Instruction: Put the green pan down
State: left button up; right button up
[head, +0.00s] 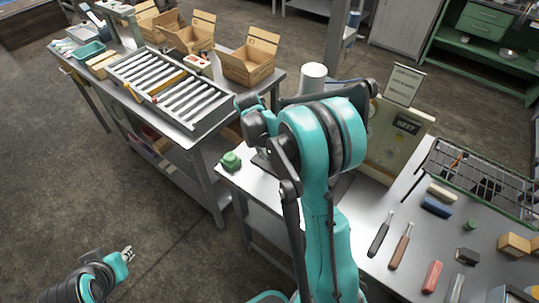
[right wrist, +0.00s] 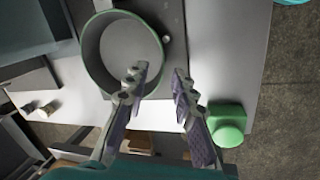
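The green pan (right wrist: 88,58), round with a grey inside, shows in the right wrist view at upper left. It rests on or just above a dark grey plate; I cannot tell which. My right gripper (right wrist: 157,77) is open, with one fingertip over the pan's inside and the other beyond its right rim.
A green knob-like object (right wrist: 227,122) stands beside the right finger, also in the head view (head: 230,161). A panel with a display (head: 405,122) stands behind. A wire rack (head: 480,180) and several tools lie at right. A roller conveyor (head: 170,88) and cardboard boxes (head: 250,62) are at left.

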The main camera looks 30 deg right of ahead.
jog(key=p+v, duration=0.1)
jog(key=v, duration=0.7)
jog(key=s+a+r+t+y, duration=0.1)
jog(key=s+a+r+t, duration=0.3)
jog(key=s+a+r, duration=0.45)
jog(key=s+a+f+t+y, duration=0.1)
jog(key=s+a, duration=0.1)
jog(key=s, duration=0.3)
jog(key=s+a+f+t, duration=0.1)
jog(key=s+a+t, duration=0.1)
jog(key=s, duration=0.3)
jog(key=shift+s+f+y, duration=0.25)
jog(key=shift+f+y, duration=0.1)
jog(key=shift+y, duration=0.05)
jog(key=shift+a, duration=0.1)
notch_tip(320, 180, down, 8)
jog(key=b, duration=0.7)
